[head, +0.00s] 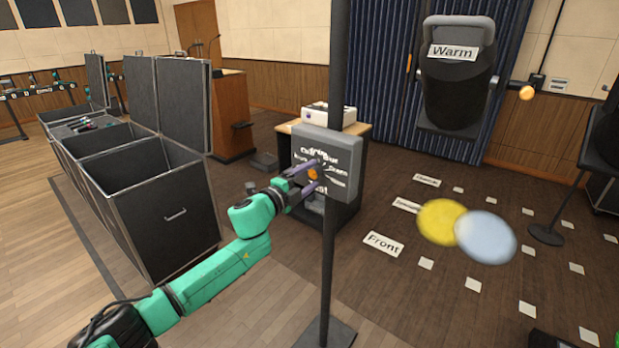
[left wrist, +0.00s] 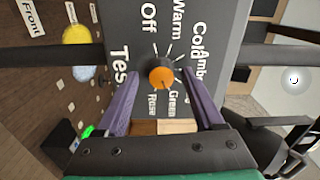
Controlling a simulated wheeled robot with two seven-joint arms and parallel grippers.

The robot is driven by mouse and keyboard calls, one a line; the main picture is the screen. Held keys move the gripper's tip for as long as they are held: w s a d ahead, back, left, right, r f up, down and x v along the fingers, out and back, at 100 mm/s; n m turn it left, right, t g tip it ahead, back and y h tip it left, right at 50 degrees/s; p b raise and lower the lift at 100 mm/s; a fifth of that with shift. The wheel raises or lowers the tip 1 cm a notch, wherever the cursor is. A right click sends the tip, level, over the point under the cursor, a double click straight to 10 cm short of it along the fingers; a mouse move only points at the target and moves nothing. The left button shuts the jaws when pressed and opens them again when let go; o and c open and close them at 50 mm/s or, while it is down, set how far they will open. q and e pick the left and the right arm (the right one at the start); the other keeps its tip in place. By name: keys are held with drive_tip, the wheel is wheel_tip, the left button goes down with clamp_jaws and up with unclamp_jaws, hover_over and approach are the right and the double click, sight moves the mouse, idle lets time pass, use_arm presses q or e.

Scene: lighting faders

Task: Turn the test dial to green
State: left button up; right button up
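The test dial (left wrist: 161,78) has an orange knob on a dark round base, set in the face of a grey box (head: 345,160) on a black pole. Labels around it in the left wrist view read Off, Warm, Cold, Amber, Green and Rose, with Test beside them. The dial also shows small in the head view (head: 312,174). My left gripper (head: 312,178) reaches the box face. In the left wrist view its purple fingers (left wrist: 160,75) stand open on either side of the knob, with a visible gap. I cannot tell exactly where the knob points. My right gripper is not in view.
The black pole (head: 329,260) stands just right of my left gripper. Open black cases (head: 160,215) stand left. A lamp labelled Warm (head: 455,85) hangs at upper right. Yellow (head: 440,222) and pale blue (head: 486,238) light spots lie on the floor beyond.

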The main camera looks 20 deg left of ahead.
use_arm(q)
drive_tip(key=b+v, duration=0.5)
drive_tip(key=v, duration=0.9)
drive_tip(key=shift+s, duration=0.3)
